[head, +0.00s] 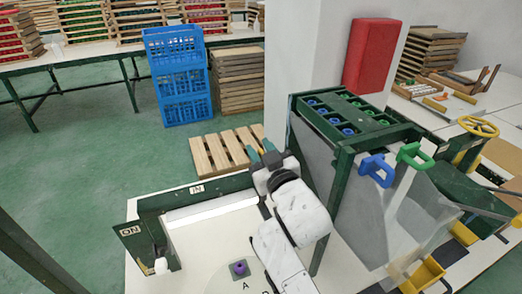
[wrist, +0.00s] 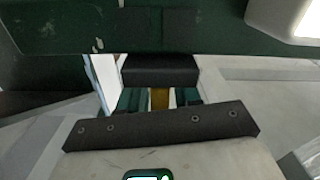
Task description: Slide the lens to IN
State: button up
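My gripper (head: 265,153) is in the middle of the head view, above the right end of the green rail (head: 226,185) on the white bench. Its two green fingertips stand apart. In the wrist view the green fingers (wrist: 160,98) show partly behind a dark bar, with a narrow yellow-brown strip visible between them; I cannot tell what it is. An IN label (head: 197,189) is on the rail. I cannot pick out the lens for certain; a long white bar (head: 210,211) lies along the rail's near side.
A white knob (head: 161,265) stands by a green panel with another label (head: 130,231). A purple knob (head: 239,268) sits on a round plate marked A. A green-framed grey hopper (head: 340,190) with blue and green handles stands close on the right. Blue crates (head: 180,80) are behind.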

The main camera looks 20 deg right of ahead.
grip_shut()
dwell(0.3)
jog(key=a+b, duration=0.5)
jog(key=a, duration=0.5)
jog(key=shift+f, duration=0.1)
jog(key=shift+a+r, duration=0.2)
jog(key=shift+a, duration=0.3)
jog(key=shift+o, duration=0.8)
grip_release()
jog(key=shift+f, duration=0.1)
